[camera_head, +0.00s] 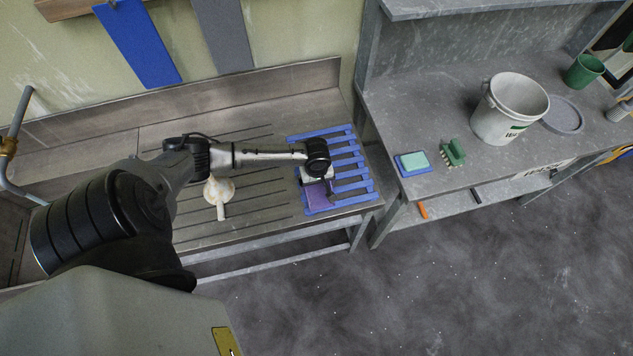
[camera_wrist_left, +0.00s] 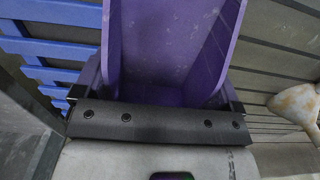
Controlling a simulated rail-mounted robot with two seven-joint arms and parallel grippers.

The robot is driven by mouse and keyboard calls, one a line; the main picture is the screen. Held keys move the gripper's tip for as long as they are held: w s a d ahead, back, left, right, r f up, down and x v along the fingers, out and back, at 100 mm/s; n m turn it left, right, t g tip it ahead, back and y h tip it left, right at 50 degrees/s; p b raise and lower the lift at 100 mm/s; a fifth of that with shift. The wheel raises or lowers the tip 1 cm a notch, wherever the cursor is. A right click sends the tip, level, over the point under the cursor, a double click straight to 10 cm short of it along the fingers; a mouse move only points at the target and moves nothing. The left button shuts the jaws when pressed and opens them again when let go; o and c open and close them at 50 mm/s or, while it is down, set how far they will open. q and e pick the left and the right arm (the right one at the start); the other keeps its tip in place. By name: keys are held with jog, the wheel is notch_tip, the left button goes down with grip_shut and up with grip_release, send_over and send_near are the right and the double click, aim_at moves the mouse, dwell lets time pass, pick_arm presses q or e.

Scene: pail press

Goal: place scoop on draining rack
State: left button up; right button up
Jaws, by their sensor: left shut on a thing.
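A purple scoop (camera_head: 316,194) is held in my left gripper (camera_head: 317,176). It is over the front left part of the blue slatted draining rack (camera_head: 350,187), at the right end of the steel sink counter. I cannot tell whether it touches the slats. In the left wrist view the scoop (camera_wrist_left: 172,45) fills the upper middle, its open trough facing the camera, with the gripper's dark parts across its near end. Its handle is not clearly seen. The rack (camera_wrist_left: 45,48) shows at the left there. My right gripper is not in view.
A pale, stained funnel-like piece (camera_head: 218,190) lies on the grooved drainboard left of the rack; it also shows in the wrist view (camera_wrist_left: 297,103). Across a gap, the right bench holds a sponge on a blue tray (camera_head: 413,163), a green brush (camera_head: 453,153) and a white pail (camera_head: 507,110).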

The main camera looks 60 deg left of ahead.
pick_arm(q)
jog(key=shift+f, duration=0.3)
dwell(0.5)
jog(key=shift+f, duration=0.5)
jog(key=o, duration=0.7)
jog(key=shift+o, duration=0.2)
notch_tip(320, 180, up, 14)
jog(key=p, duration=0.1)
jog(key=shift+f, duration=0.15)
